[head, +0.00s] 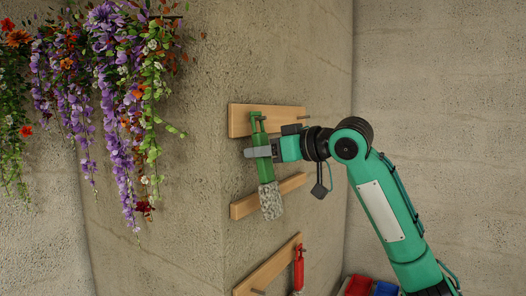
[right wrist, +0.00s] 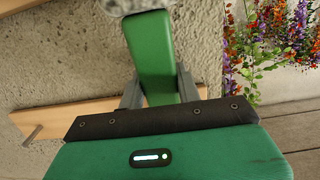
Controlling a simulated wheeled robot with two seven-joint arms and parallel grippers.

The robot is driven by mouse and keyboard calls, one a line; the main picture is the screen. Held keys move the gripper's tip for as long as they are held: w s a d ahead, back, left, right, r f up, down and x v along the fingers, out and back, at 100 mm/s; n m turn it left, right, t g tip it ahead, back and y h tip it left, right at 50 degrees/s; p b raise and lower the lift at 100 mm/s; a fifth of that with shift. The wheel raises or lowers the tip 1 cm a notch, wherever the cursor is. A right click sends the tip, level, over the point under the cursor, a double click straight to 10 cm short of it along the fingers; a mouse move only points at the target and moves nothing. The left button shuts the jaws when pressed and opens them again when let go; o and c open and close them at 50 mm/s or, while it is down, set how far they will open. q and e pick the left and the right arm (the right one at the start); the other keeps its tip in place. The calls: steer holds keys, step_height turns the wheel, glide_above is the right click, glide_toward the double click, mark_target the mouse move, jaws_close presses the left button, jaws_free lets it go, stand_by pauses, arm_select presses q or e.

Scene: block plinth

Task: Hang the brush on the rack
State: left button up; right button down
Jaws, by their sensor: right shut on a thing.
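The green brush (head: 262,170) hangs bristles down in front of the concrete wall, its pale grey bristles (head: 270,201) lowest. My right gripper (head: 262,152) is shut around its handle. In the right wrist view the green handle (right wrist: 153,55) sits between my right gripper's fingers (right wrist: 160,90). The loop at the handle's top (head: 257,121) overlaps the upper wooden board (head: 238,121) of the rack. I cannot tell whether it touches the board or is around a peg. A metal peg (head: 304,117) shows at that board's right end. My left gripper is not in view.
A second board (head: 241,208) lies behind the bristles. A third board (head: 262,274) lower down bears a red tool (head: 298,271). Flowers (head: 112,75) hang at the left. Red (head: 358,286) and blue (head: 385,288) things lie at the bottom. Bare wall lies left of the boards.

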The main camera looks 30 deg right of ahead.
steer(key=c, duration=0.9)
jaws_free()
steer(key=shift+s+d, duration=0.1)
steer(key=shift+s, duration=0.05)
steer(key=b+v, duration=0.6)
steer(key=v, duration=0.7)
steer(key=shift+s, duration=0.25)
steer(key=shift+d, duration=0.15)
